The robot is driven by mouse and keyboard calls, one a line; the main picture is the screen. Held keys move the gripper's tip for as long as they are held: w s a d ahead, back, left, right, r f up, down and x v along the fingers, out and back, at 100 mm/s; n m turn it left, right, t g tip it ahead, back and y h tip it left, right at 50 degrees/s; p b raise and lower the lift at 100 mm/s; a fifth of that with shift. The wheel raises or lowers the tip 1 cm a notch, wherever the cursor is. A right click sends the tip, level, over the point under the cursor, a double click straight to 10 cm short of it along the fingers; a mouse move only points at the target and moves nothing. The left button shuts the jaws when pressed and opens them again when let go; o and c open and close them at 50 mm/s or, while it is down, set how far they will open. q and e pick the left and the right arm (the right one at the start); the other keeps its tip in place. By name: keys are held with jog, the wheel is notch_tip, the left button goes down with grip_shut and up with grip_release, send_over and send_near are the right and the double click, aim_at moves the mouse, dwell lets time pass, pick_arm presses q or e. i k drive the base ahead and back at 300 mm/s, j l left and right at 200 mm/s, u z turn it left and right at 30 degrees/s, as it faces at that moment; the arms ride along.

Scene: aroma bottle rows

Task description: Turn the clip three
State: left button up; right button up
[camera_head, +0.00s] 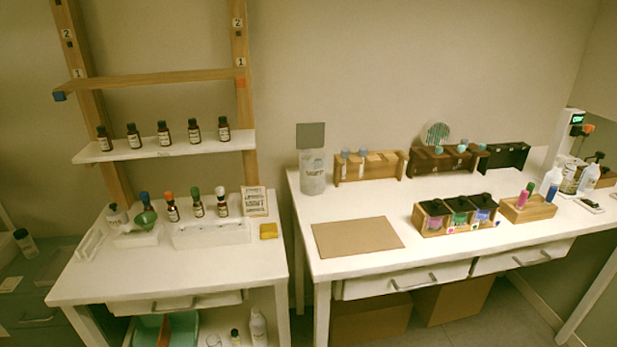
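Neither of my grippers is in view. No clip marked three can be made out. A small blue piece (59,96) sits at the left end of the upper wooden shelf (150,80), and a small red-orange piece (241,83) is on the right post. These posts carry labels 1 and 2. A wooden caddy (433,231) on the right table holds dark-lidded jars in a row, with small pink and purple tags at its front. I cannot tell whether any of these is the clip.
Several dark bottles (165,134) stand on the white shelf. More bottles with coloured caps (196,203) stand in a white rack on the left table (80,288). A brown mat (357,238) lies bare on the right table (305,220). A small wooden tray (527,210) holds coloured bottles.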

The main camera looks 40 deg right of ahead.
aim_at(482, 147)
jog(key=z, duration=2.05)
jog(key=u, duration=0.4)
